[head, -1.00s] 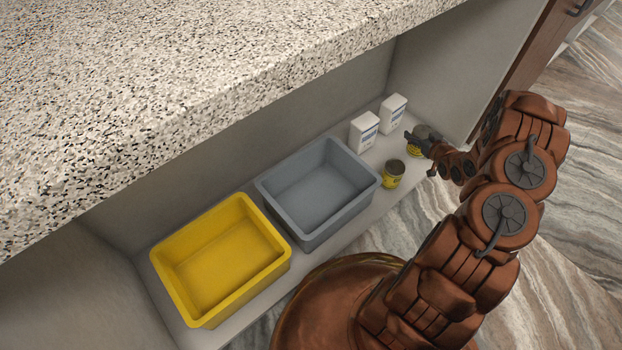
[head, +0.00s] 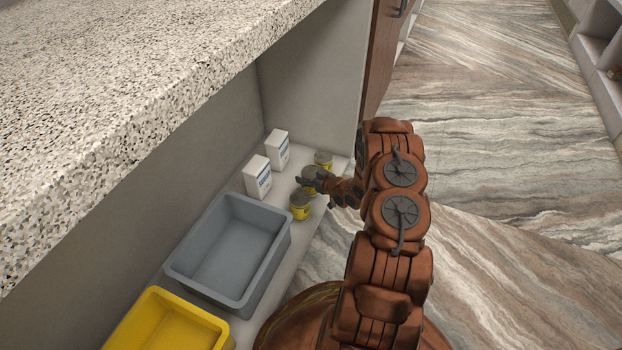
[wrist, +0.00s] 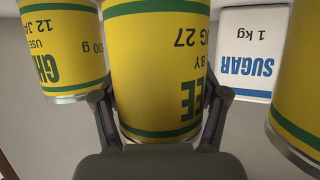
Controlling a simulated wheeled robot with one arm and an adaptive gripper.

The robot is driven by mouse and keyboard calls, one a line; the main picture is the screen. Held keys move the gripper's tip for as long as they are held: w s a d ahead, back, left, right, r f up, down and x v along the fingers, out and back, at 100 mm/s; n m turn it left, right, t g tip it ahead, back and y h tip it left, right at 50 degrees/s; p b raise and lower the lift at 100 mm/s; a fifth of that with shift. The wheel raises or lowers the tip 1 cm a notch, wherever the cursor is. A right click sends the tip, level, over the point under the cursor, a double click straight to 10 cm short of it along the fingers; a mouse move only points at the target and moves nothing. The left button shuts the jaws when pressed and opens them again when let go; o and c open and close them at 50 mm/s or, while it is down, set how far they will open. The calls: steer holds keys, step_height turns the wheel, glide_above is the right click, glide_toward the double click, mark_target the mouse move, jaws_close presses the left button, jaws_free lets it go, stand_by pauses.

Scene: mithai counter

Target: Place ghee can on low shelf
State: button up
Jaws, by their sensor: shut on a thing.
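My gripper (head: 318,184) is shut on a yellow and green ghee can (head: 309,174) at the right part of the low shelf (head: 285,232). In the wrist view, the held ghee can (wrist: 158,65) fills the middle between the fingers (wrist: 162,115), its lettering upside down. Another ghee can (head: 300,207) stands nearer my base, and a third (head: 323,158) stands beyond the held one. Both other cans also show at the sides of the wrist view, left (wrist: 62,50) and right (wrist: 300,90). Whether the held can touches the shelf is hard to tell.
Two white boxes (head: 258,180) (head: 277,150) stand behind the cans; the wrist view shows one sugar box (wrist: 250,50). A grey bin (head: 185,275) and a yellow bin (head: 150,300) take up the shelf's left. The speckled countertop (head: 150,90) overhangs it.

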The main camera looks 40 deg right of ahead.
steer(key=shift+f, duration=0.65)
steer(key=shift+f, duration=0.15)
steer(key=o, duration=1.4)
steer(key=shift+o, duration=0.2)
steer(key=shift+s+r, duration=0.1)
steer(key=shift+r, duration=0.1)
steer(key=p+v, duration=0.4)
steer(key=v, duration=0.7)
steer(key=shift+s+r, duration=0.15)
steer(key=shift+s, duration=0.2)
